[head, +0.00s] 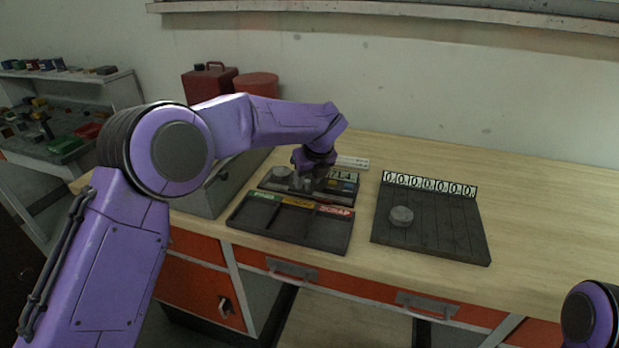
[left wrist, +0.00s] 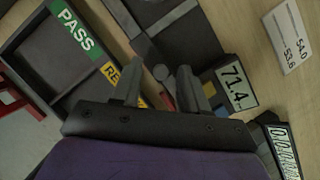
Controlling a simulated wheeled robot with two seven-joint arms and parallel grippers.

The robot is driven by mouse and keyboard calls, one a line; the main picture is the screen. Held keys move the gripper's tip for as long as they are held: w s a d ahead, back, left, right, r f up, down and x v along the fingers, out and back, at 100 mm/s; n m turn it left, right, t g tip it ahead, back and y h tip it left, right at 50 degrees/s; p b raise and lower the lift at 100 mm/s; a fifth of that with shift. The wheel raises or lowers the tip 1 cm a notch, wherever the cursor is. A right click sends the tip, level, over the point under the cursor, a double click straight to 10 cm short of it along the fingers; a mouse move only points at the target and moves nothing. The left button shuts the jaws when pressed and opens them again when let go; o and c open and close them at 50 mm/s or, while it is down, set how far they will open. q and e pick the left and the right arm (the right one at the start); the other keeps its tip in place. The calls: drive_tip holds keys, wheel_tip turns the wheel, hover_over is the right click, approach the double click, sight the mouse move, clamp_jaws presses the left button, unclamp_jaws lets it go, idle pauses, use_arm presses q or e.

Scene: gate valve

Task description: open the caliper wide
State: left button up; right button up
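The caliper (head: 345,187) is a dark fixture at the back of the bench; its display (left wrist: 236,88) reads 71.4. A grey round piece (head: 282,173) shows at its left end. My left gripper (head: 314,184) points down over the caliper's middle. In the left wrist view its two fingers (left wrist: 168,88) stand apart, with a small grey round-ended post (left wrist: 160,72) between them. I see a gap beside the post; whether a finger touches it I cannot tell. The caliper's jaws are partly hidden by the gripper. My right gripper is out of view.
A sorting tray (head: 290,228) with PASS and SCRAP labels lies in front of the caliper. Right of it stands a dark grooved board (head: 440,237) with a grey disc (head: 401,215) and a row of zeros. A card (left wrist: 289,36) reads 54.0 and 53.6. The bench's right side is clear.

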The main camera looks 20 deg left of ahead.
use_arm(q)
drive_tip(key=shift+d, duration=0.15)
drive_tip(key=shift+d+r, duration=0.1)
drive_tip(key=shift+r, duration=0.15)
drive_tip(key=b+v, duration=0.2)
drive_tip(key=v, duration=0.8)
